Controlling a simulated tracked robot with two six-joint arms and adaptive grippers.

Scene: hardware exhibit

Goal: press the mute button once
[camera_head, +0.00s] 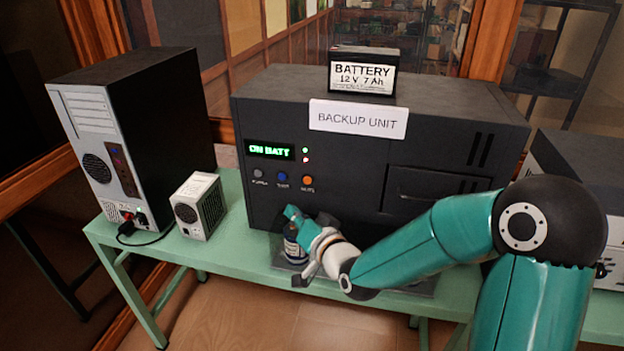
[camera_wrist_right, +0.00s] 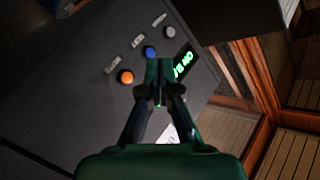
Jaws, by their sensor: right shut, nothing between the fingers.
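The backup unit (camera_head: 330,140) is a large dark box with a row of three round buttons on its front. The orange button (camera_head: 307,181) is at the right, with a small label below that seems to read MUTE. Beside it are a blue button (camera_head: 283,176) and a grey button (camera_head: 258,173). The wrist view also shows the orange button (camera_wrist_right: 126,77), left of my right gripper (camera_wrist_right: 160,88), whose fingers are together and empty. In the head view my right gripper (camera_head: 294,214) is in front of the unit, just below the orange button. My left gripper is not in view.
A green display (camera_head: 270,151) reads ON BATT. A battery (camera_head: 362,73) stands on the unit. A small grey box (camera_head: 198,207) and a computer tower (camera_head: 135,130) stand at left on the green table (camera_head: 255,271).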

